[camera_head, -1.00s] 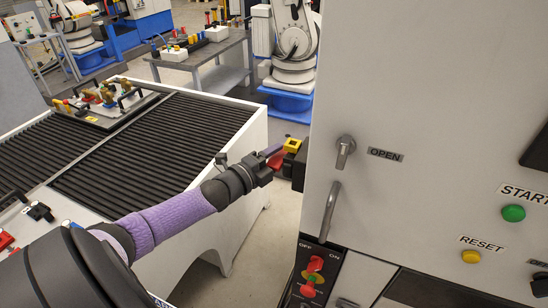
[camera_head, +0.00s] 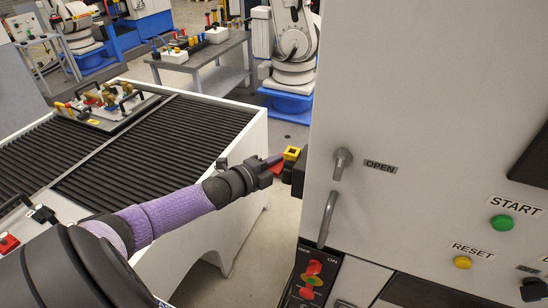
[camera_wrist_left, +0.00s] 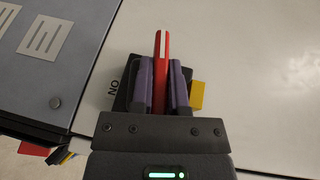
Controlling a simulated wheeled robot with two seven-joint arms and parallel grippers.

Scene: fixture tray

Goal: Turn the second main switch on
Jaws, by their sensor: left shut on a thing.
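The main switch on the side of the white cabinet shows a black base (camera_wrist_left: 122,88) with an ON label at its left in the left wrist view, and a long red handle (camera_wrist_left: 162,45). In the head view its red handle (camera_head: 277,168) shows beside a yellow part (camera_head: 291,153) at the cabinet's left edge. My left gripper (camera_wrist_left: 165,80) has its purple fingers on both sides of the red handle, shut on it; it also shows in the head view (camera_head: 273,163). Much of the base is hidden behind the fingers. My right gripper is not in view.
Another red and yellow switch (camera_head: 312,268) with OFF and ON labels is low on the cabinet front (camera_head: 420,100). A door handle (camera_head: 328,218), a green START button (camera_head: 502,223) and a yellow RESET button (camera_head: 462,263) are there too. A white bench (camera_head: 230,150) stands left of open floor.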

